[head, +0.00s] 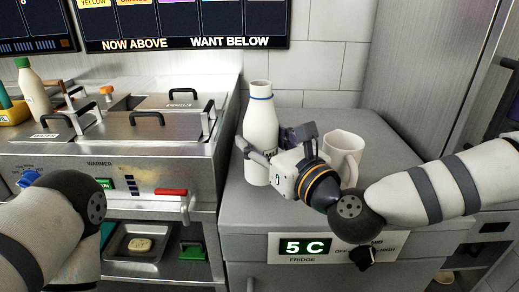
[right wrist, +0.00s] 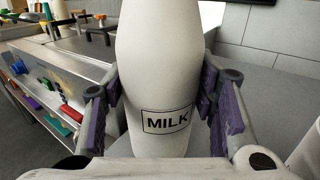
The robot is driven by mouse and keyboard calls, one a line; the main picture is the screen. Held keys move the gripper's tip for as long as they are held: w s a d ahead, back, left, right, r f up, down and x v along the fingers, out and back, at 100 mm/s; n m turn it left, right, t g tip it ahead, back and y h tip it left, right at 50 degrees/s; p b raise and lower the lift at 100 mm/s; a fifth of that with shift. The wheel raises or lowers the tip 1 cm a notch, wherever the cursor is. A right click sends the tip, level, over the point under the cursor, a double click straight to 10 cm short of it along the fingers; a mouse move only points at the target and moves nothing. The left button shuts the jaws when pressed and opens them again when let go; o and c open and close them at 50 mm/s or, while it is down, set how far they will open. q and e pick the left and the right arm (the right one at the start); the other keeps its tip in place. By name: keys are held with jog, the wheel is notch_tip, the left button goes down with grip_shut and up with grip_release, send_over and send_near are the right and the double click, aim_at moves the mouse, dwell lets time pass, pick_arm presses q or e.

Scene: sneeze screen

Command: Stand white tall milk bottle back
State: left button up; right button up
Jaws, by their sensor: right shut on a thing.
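The white tall milk bottle (head: 261,125) stands upright at the left part of the grey fridge top (head: 230,205) in the head view. It has a blue ring near its neck. In the right wrist view the bottle (right wrist: 160,65) fills the middle, with a MILK label facing the camera. My right gripper (head: 262,158) is shut on the bottle's body, with purple pads on both sides of it (right wrist: 166,105). Whether the bottle's base touches the fridge top is hard to tell. My left arm shows at the lower left of the head view, but its gripper is not visible.
A white mug (head: 342,155) stands right of my right gripper on the fridge top. The steel warmer (head: 110,150) with lids and black handles is at left. A green-capped bottle (head: 33,90) stands on its far left. The fridge top behind the bottle looks clear.

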jog(key=f, duration=0.1)
jog(key=w+f+b, duration=0.1)
jog(key=f, duration=0.1)
jog(key=w+f, duration=0.1)
jog(key=f, duration=0.1)
jog(key=shift+f, duration=0.2)
jog(key=shift+s+a+r, duration=0.1)
jog(key=shift+s+r, duration=0.4)
jog(key=shift+c, duration=0.6)
jog(key=shift+s+r, duration=0.2)
jog(key=shift+s, duration=0.05)
jog(key=shift+w+f, duration=0.35)
jog(key=shift+f, duration=0.05)
jog(key=o, duration=1.4)
jog(key=shift+r, duration=0.15)
jog(key=shift+c, duration=0.2)
pick_arm(q)
jog(key=shift+s+a+f+g, duration=0.25)
jog(key=shift+s+f+g, duration=0.15)
jog(key=shift+s+f, duration=0.55)
pick_arm(e)
jog(key=shift+o, duration=0.2)
jog(key=shift+s+r, duration=0.1)
pick_arm(q)
jog(key=shift+w, duration=0.2)
pick_arm(e)
jog(key=shift+r, duration=0.1)
